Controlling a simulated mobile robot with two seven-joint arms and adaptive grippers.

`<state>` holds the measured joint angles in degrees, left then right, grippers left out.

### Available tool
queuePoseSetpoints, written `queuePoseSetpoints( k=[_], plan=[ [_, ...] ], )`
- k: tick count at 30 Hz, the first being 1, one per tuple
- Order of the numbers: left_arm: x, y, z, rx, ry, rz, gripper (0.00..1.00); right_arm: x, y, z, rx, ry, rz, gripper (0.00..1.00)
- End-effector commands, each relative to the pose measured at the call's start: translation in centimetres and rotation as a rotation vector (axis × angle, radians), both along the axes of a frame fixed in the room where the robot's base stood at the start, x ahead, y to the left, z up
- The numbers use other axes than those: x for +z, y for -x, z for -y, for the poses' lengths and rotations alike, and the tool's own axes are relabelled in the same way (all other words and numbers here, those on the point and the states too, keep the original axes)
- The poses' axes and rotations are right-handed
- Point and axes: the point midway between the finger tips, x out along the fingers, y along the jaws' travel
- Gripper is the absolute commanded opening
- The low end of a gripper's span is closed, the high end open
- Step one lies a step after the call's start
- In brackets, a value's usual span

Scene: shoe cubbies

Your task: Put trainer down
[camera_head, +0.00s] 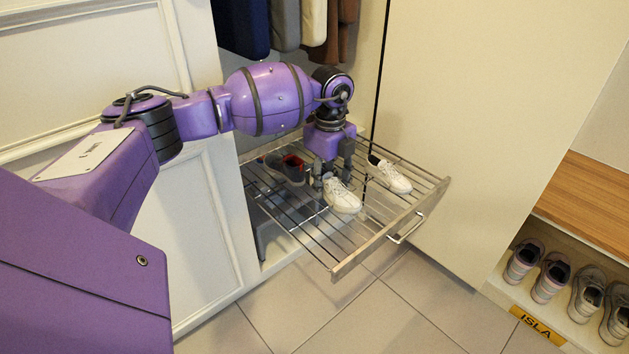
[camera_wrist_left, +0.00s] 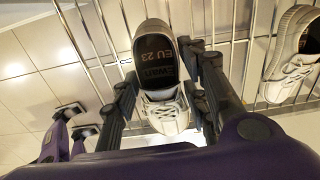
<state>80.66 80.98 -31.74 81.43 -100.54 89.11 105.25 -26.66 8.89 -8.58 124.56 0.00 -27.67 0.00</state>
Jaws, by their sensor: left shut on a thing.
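A white trainer (camera_head: 341,196) is at my left gripper (camera_head: 333,178), over the pulled-out wire rack (camera_head: 300,222). In the left wrist view the trainer (camera_wrist_left: 158,75), with "EU 23" on its dark insole, lies between the fingers of the left gripper (camera_wrist_left: 160,95), which is shut on it. I cannot tell whether its sole touches the wires. A second white trainer (camera_head: 390,176) stands on the rack to the right, and it also shows in the left wrist view (camera_wrist_left: 292,55).
A dark shoe with red lining (camera_head: 292,168) is at the rack's back left. Clothes (camera_head: 285,22) hang above. The rack's front rail has a handle (camera_head: 407,229). At the right, several shoes (camera_head: 552,278) stand in a low cubby by an "ISLA" label (camera_head: 537,325). The front wires are bare.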

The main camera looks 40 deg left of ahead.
Motion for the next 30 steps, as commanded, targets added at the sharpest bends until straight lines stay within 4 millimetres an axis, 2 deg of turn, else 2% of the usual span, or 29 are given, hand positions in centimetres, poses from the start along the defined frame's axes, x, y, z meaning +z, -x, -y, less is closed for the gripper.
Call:
queuePoseSetpoints(
  k=[8,14,26,27,30],
  plan=[
    [-1.7,-0.3,-1.4,0.002,0.0,0.002,0.13,-0.7,-0.3,0.0,0.01,0.0,0.003,0.4],
    [-4.6,-0.3,-1.4,-0.001,0.002,0.001,0.13,-1.6,-0.2,0.0,0.007,0.0,-0.006,0.4],
    [-4.9,-0.3,-1.3,-0.001,0.002,0.002,0.13,-1.5,-0.2,0.0,0.003,0.0,-0.006,0.4],
    [-4.9,-0.3,-1.4,-0.001,0.001,0.002,0.45,-1.5,-0.2,0.0,0.003,0.0,-0.006,0.4],
    [-4.9,-0.3,-1.4,-0.001,0.001,0.002,0.58,-1.6,-0.1,0.0,0.002,0.0,-0.007,0.4]
  ],
)
